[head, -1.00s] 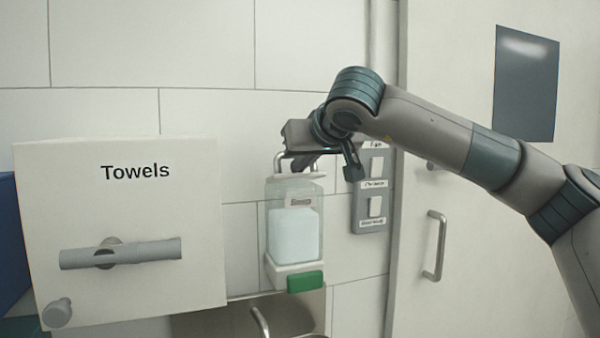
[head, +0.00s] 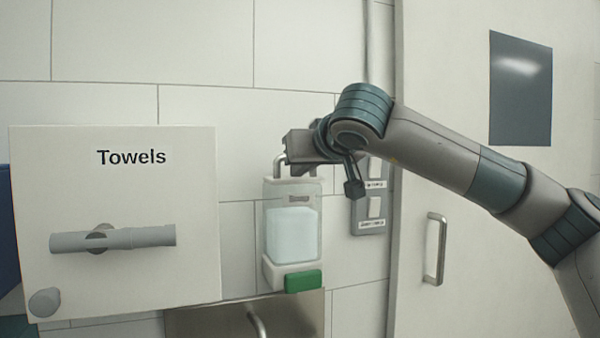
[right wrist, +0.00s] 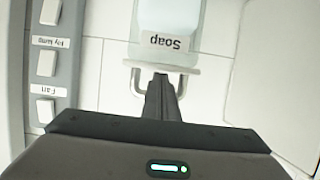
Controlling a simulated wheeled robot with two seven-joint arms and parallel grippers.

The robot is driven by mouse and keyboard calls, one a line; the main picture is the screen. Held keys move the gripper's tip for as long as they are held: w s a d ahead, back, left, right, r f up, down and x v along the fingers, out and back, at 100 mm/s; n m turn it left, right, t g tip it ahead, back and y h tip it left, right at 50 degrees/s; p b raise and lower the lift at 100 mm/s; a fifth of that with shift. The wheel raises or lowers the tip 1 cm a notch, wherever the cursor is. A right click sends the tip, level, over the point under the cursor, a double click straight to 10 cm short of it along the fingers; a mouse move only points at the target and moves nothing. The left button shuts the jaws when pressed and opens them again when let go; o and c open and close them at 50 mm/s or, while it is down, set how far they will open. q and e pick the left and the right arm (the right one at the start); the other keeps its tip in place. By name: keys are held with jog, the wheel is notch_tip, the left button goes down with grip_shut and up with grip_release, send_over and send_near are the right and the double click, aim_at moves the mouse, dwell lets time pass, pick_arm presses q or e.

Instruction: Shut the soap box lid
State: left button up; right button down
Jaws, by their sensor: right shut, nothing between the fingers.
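The soap box (head: 292,240) is a clear, pale container with a green block at its lower front, mounted on the tiled wall. Its lid (right wrist: 190,69) is a light plate with a U-shaped metal handle (head: 279,162). My right gripper (head: 302,168) is right above the box top, its fingers shut and empty. In the right wrist view the fingertips (right wrist: 160,77) lie between the two handle legs, close to the lid's edge. I cannot tell whether they touch it. My gripper hides much of the lid, so I cannot tell if it is fully shut. My left gripper is out of view.
A towels box (head: 130,200) with a grey bar handle and a knob stands to the left. A grey switch panel (head: 370,215) is close on the right, partly behind my wrist. A door handle (head: 434,250) is farther right. A metal basin (head: 200,320) is below.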

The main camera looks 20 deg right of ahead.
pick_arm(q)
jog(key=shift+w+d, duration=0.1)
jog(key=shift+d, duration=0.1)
pick_arm(e)
jog(key=shift+f, duration=0.4)
jog(key=shift+s+a, duration=0.1)
